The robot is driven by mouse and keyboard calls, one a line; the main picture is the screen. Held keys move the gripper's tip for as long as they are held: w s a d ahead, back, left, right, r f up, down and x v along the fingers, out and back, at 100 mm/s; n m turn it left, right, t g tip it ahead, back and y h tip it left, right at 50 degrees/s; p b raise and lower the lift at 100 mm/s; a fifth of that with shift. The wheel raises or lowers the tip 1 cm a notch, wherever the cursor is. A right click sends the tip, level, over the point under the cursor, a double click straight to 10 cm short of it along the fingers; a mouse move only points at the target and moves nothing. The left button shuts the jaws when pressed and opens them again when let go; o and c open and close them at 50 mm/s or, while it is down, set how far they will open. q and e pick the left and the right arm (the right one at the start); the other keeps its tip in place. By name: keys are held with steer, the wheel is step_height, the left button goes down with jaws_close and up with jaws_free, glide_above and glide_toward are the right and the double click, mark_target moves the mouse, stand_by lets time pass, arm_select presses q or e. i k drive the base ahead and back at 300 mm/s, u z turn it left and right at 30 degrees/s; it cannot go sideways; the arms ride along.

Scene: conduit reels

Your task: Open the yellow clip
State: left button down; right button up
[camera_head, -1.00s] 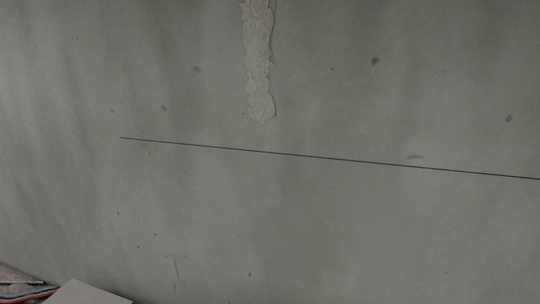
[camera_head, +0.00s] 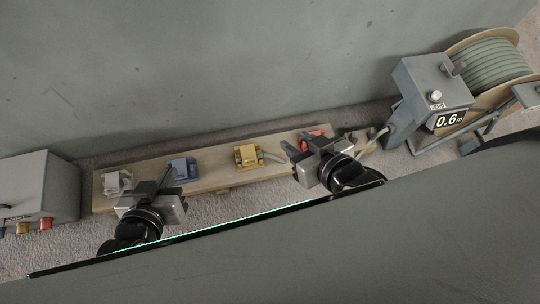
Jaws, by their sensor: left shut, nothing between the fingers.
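The yellow clip (camera_head: 247,157) sits on a wooden board (camera_head: 215,180), near its middle. A grey-green conduit (camera_head: 273,157) shows at its right side. I cannot tell whether the clip is open or shut. My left gripper (camera_head: 166,176) is shut and empty, left of the yellow clip and just in front of the blue clip (camera_head: 184,168). My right gripper (camera_head: 296,149) is right of the yellow clip, apart from it. It partly hides the red clip (camera_head: 313,136). The state of its fingers is too small to tell.
A white clip (camera_head: 117,181) sits at the board's left end. A grey box (camera_head: 40,185) with coloured knobs stands at the left. A meter (camera_head: 430,85) reading 0.6 m and a conduit reel (camera_head: 492,60) stand at the right. A wall (camera_head: 200,70) rises behind.

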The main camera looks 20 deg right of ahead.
mark_target(248, 153)
steer(key=z, duration=1.05)
steer(key=k, duration=0.85)
steer(key=u, duration=1.45)
steer(key=i, duration=0.95)
steer(key=z, duration=0.05)
